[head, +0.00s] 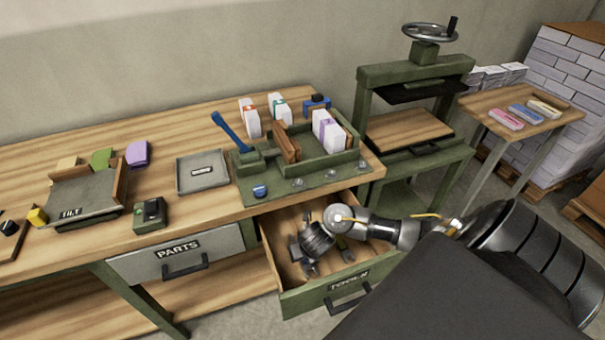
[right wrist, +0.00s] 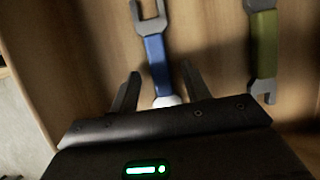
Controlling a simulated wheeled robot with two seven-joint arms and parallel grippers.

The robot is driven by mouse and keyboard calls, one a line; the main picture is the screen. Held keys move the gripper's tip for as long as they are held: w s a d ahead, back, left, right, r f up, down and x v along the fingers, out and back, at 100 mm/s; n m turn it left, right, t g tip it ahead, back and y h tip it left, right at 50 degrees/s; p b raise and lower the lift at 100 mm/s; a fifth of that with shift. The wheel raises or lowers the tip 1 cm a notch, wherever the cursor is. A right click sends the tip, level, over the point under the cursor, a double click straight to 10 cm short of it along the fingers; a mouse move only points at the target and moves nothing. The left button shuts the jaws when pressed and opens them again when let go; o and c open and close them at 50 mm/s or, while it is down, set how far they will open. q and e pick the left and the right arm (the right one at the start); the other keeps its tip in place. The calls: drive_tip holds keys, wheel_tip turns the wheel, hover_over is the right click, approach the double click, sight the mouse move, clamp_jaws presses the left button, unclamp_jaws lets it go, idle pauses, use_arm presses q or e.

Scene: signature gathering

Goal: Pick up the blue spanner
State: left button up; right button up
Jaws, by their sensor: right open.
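The blue spanner (right wrist: 156,62) lies in the open drawer labelled TOOLS (head: 345,283). In the right wrist view it has a blue handle and a grey open jaw pointing away from me. My right gripper (right wrist: 161,80) is open, with one finger on each side of the handle and gaps to both. The spanner's near end is hidden behind the gripper body. In the head view my right gripper (head: 309,268) reaches down into the drawer, and I cannot make out the blue spanner there. My left gripper is not in view.
A green spanner (right wrist: 263,50) lies to the right of the blue one in the drawer. The drawer's wooden side wall (right wrist: 22,70) is at the left. The workbench (head: 215,205) with a green fixture (head: 300,185) stands behind the drawer.

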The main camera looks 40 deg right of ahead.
drive_tip(key=shift+w+f, duration=0.15)
drive_tip(key=shift+f, duration=0.3)
clamp_jaws()
drive_tip(key=shift+r, duration=0.1)
wheel_tip(320, 180, up, 10)
drive_tip(key=p, duration=0.6)
